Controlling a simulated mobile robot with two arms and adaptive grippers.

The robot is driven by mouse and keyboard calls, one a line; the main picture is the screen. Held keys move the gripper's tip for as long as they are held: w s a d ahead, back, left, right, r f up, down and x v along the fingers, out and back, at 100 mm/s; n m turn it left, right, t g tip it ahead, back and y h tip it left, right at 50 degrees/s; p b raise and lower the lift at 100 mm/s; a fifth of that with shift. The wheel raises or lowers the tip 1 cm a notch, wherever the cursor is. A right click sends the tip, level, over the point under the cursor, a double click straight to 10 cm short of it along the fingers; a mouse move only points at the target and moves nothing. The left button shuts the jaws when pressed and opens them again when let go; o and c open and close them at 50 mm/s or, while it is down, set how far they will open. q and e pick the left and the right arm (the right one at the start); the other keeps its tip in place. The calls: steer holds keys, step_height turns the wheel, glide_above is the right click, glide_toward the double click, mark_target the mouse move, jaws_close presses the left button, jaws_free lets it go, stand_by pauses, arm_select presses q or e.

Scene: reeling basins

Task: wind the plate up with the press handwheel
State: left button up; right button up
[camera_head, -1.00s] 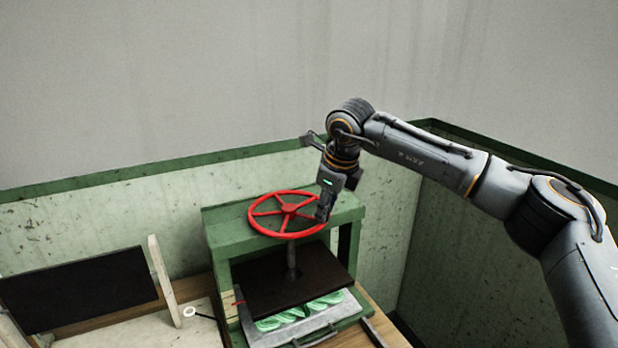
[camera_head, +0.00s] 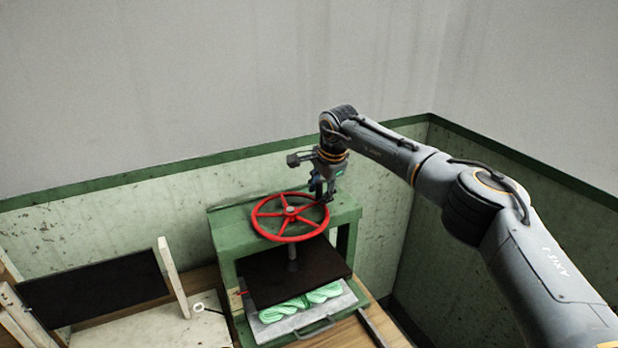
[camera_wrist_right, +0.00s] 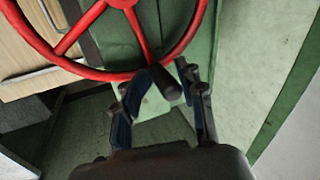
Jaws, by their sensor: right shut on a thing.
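The red handwheel (camera_head: 290,238) lies flat on top of the green press frame (camera_head: 228,236). It also shows in the right wrist view (camera_wrist_right: 92,73). My right gripper (camera_head: 319,194) is at the wheel's back right rim. In the wrist view its fingers (camera_wrist_right: 162,95) are closed around the dark handle knob (camera_wrist_right: 164,82) that stands on the rim. A screw shaft (camera_head: 292,258) runs down from the wheel to the dark plate (camera_head: 296,279). The plate is above pale green skeins (camera_head: 322,293) in a grey tray (camera_head: 275,331). My left gripper is not in view.
A dark board (camera_head: 95,288) in a pale wooden frame stands left of the press. A small white ring (camera_head: 198,307) lies between them. Green and pale walls close off the back and right. The space above the wheel is clear apart from my arm.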

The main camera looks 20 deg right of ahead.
mark_target(309, 195)
steer(key=shift+w+a+n+p, duration=0.35)
steer(key=shift+w+n, duration=0.35)
steer(key=shift+n, duration=0.3)
steer(key=shift+w+a+n, duration=0.5)
steer(key=shift+w+n, duration=0.15)
steer(key=shift+n, duration=0.55)
steer(key=shift+a+r+n, duration=0.1)
steer(key=shift+n, duration=0.2)
steer(key=shift+a, duration=0.1)
steer(key=shift+r, duration=0.1)
